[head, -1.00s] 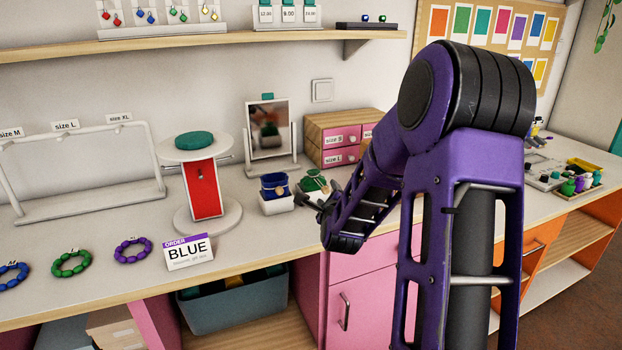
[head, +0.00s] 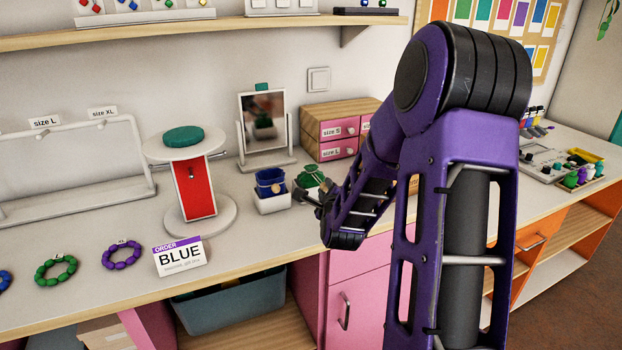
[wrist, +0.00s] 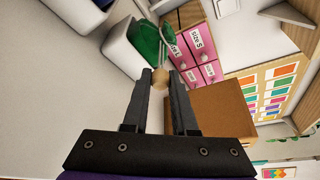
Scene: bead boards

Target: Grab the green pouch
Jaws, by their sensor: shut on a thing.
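The green pouch (head: 309,178) sits upright in a small white holder, to the right of the blue pouch (head: 270,182). It also shows in the wrist view (wrist: 146,40), its cord running down toward a round tan bead (wrist: 159,84). My gripper (wrist: 160,78) is shut on this bead, with its fingertips on either side of it. In the head view my gripper (head: 318,198) is in front of the green pouch, partly hidden by my own arm. The white holder (wrist: 119,47) is still around the pouch's lower part.
A mirror (head: 263,122) and a pink drawer box (head: 340,128) stand behind. A white rack (head: 75,190) stands further left.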

